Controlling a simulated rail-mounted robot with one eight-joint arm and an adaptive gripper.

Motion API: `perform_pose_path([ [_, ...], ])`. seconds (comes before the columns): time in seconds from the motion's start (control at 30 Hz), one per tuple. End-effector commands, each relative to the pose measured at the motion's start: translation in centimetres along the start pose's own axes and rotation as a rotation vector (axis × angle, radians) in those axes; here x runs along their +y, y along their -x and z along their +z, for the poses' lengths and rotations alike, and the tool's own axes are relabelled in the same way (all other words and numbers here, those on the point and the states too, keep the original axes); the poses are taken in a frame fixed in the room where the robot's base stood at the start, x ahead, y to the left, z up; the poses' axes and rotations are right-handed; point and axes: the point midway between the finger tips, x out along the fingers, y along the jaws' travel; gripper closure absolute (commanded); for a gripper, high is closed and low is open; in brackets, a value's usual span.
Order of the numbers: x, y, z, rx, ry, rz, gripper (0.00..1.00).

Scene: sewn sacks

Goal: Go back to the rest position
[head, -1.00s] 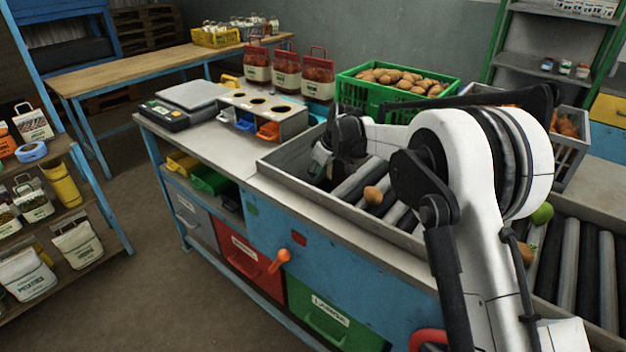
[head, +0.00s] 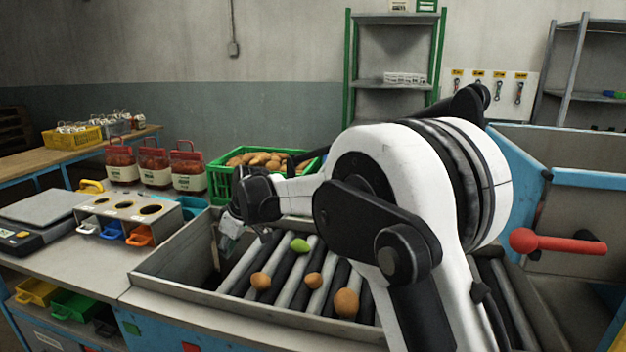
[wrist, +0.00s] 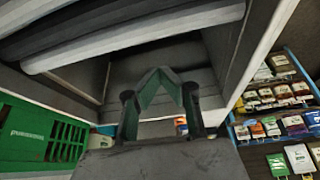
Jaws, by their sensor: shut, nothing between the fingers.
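My gripper (head: 230,238) hangs over the left end of the roller conveyor (head: 285,270) in the head view, partly hidden by my own wrist. In the wrist view its two fingers (wrist: 160,76) meet at their tips, and nothing shows between them. On the rollers lie a green round item (head: 299,245) and brown potato-like items, among them a larger one (head: 346,303). They are apart from my gripper.
A green crate of potatoes (head: 219,185) stands behind the conveyor; its side also shows in the wrist view (wrist: 35,135). A red handle (head: 560,243) juts out at right.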

Motion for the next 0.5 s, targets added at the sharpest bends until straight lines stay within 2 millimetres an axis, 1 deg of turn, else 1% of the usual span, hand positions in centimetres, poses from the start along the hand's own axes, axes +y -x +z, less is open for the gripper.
perform_pose_path([
  [0.03, 0.4, 2.1, 1.2, 0.0, -0.032, 0.018, 1.0],
  [0.1, 0.6, 4.6, 2.8, 0.001, -0.078, 0.042, 1.0],
  [0.27, 0.9, 10.1, 6.6, 0.005, -0.182, 0.099, 1.0],
  [0.3, 0.8, 11.4, 7.6, 0.007, -0.208, 0.112, 1.0],
  [0.37, 0.7, 13.2, 9.1, 0.01, -0.247, 0.134, 1.0],
  [0.5, -0.1, 17.3, 12.9, 0.016, -0.336, 0.182, 1.0],
])
